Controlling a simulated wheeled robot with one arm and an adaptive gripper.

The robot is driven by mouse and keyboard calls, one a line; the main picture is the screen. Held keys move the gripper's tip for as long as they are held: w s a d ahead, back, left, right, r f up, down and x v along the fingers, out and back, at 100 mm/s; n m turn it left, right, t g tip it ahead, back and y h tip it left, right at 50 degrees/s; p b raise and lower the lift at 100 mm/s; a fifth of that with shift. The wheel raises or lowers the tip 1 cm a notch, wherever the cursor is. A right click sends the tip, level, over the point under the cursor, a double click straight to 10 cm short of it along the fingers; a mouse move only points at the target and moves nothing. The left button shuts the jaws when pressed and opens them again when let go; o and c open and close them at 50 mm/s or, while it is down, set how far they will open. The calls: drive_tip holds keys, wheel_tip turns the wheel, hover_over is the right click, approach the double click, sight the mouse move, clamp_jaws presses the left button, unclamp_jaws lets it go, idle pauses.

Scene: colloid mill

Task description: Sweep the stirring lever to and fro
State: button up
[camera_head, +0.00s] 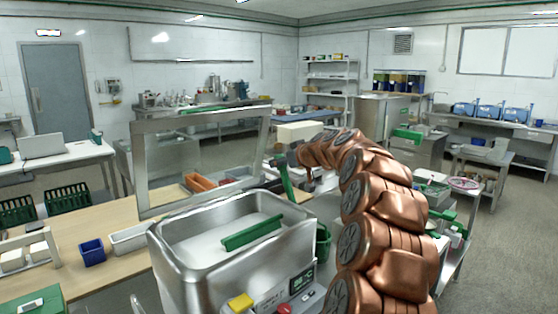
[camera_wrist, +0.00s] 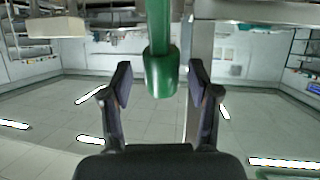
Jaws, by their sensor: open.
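The steel hopper of the mill (camera_head: 166,250) stands in front of me, with a green bar (camera_head: 252,232) lying across its inside. A green stirring lever (camera_head: 286,180) rises at the hopper's far right side. In the wrist view the lever's thick green end (camera_wrist: 161,75) shows between the two dark fingers of my gripper (camera_wrist: 159,85). The fingers are apart, with a visible gap on each side of the lever. In the head view my gripper (camera_head: 292,158) is at the lever's top, small and partly hidden by my copper-coloured arm.
A framed clear screen (camera_head: 140,165) stands behind the hopper. A yellow button (camera_head: 240,302) and a control panel (camera_head: 300,282) sit at the hopper's front. A wooden bench (camera_head: 65,240) on the left holds a blue bin (camera_head: 92,251). Open floor lies at the far right.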

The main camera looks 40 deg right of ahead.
drive_tip(key=shift+x, duration=0.75)
drive_tip(key=shift+c, duration=0.4)
clamp_jaws()
